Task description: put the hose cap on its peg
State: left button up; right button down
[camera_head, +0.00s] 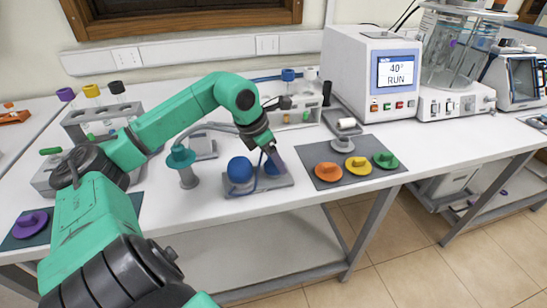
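A grey base plate (262,188) near the front edge of the table carries a rounded blue part (240,170) on its left. A second blue piece (271,168) is at its right, partly hidden by my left gripper. A thin blue hose (257,176) curves between the two. My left gripper (273,160) points down at the right-hand blue piece, touching or very close to it. Its fingers are too small and covered to show whether they grip it. I cannot tell for certain which piece is the hose cap or its peg. My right gripper is not in view.
A teal-topped grey post (184,168) stands left of the plate. A dark mat (350,180) at right holds orange, yellow, green and grey caps. A purple cap (30,222) lies far left. A tube rack (100,120) and a white heating unit (370,75) stand behind.

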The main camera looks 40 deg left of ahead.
aim_at(268, 166)
pick_arm(q)
jog(key=shift+s+a+r+b, duration=0.15)
jog(key=shift+s+r+b, duration=0.05)
jog(key=shift+r+b, duration=0.3)
jog(key=b+v, duration=0.1)
jog(key=v, duration=0.2)
jog(key=shift+s+r, duration=0.1)
jog(key=shift+r, duration=0.1)
jog(key=v, duration=0.6)
jog(key=shift+r, duration=0.25)
